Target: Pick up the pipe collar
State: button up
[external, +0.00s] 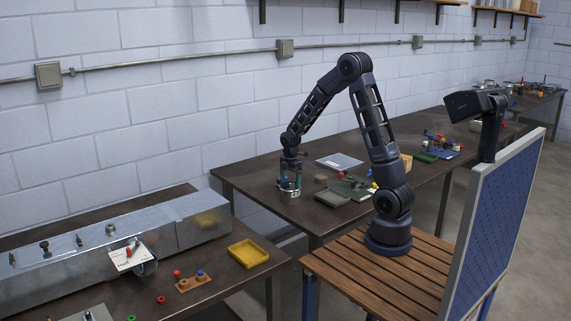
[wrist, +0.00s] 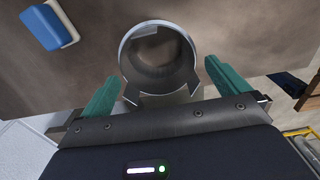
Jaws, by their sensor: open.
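The pipe collar (wrist: 160,100) is a grey metal ring with an open top, seen from above in the wrist view. It stands on the dark brown worktop, near the corner of the middle table in the external view. My gripper (wrist: 162,74) is open, with one green finger on each side of the collar. Gaps show between both fingers and the ring, and nothing is held. In the external view my gripper (external: 289,188) points down at the table, and the collar is small and partly covered by the fingers there.
A blue and white block (wrist: 50,27) lies left of the collar in the wrist view. A grey pad (external: 331,199) and a green mat with tools (external: 351,188) are to the right in the external view. A yellow tray (external: 248,253) sits on the nearer bench.

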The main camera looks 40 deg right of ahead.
aim_at(290, 193)
jog(key=shift+w+d+f, duration=0.1)
jog(key=shift+w+f, duration=0.05)
jog(key=shift+f, duration=2.55)
jog(key=c, duration=0.8)
